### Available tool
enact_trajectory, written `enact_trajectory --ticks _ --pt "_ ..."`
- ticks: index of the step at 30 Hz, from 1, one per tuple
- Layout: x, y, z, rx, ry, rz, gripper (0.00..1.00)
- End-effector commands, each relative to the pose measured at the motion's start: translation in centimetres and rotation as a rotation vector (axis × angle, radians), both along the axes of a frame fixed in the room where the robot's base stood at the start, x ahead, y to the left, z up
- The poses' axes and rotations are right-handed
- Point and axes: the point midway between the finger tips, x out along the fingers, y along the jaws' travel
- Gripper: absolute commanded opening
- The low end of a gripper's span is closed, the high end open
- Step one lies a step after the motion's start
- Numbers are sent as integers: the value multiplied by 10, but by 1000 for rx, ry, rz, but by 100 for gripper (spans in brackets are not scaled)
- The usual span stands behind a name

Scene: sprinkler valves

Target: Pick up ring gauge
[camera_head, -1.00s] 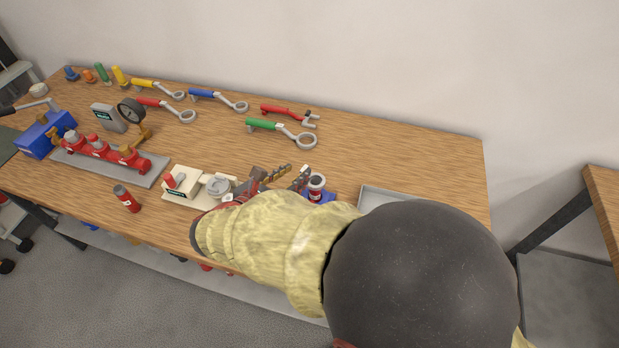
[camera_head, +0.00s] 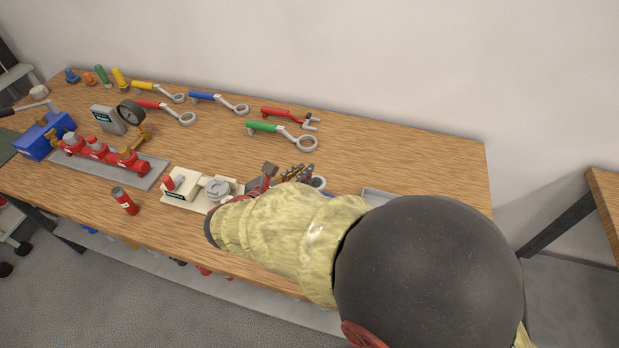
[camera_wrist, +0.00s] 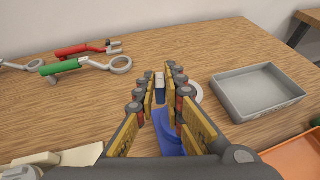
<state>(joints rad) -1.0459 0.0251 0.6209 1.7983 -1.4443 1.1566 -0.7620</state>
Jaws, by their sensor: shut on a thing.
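My gripper (camera_wrist: 159,88) is low over the bench front in the wrist view, its yellow-padded fingers shut on a narrow blue-and-grey piece (camera_wrist: 160,96). More blue (camera_wrist: 168,135) shows below, between the fingers. A pale grey ring (camera_wrist: 195,92) shows behind the right finger; it is also beside my gripper (camera_head: 283,174) in the head view (camera_head: 319,184). I cannot tell whether ring and blue piece are one ring gauge. A green-handled tool with a grey ring (camera_head: 307,143) lies farther back, also in the wrist view (camera_wrist: 121,64).
A grey tray (camera_wrist: 257,92) stands to the right, with an orange tray (camera_wrist: 297,157) nearer. A cream fixture (camera_head: 188,189) is left of my gripper. Red, blue and yellow handled tools lie at the back. The bench between is clear.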

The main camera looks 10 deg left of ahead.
Motion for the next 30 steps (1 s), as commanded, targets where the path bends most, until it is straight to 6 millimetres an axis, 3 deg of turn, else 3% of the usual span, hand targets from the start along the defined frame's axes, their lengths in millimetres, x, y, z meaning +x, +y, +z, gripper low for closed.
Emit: enact_trajectory --ticks 20,26,30 --pt "0 0 2 0 0 0 0" --pt "0 0 19 3 -1 -1 0" --pt "-6 -1 42 2 -2 1 0"
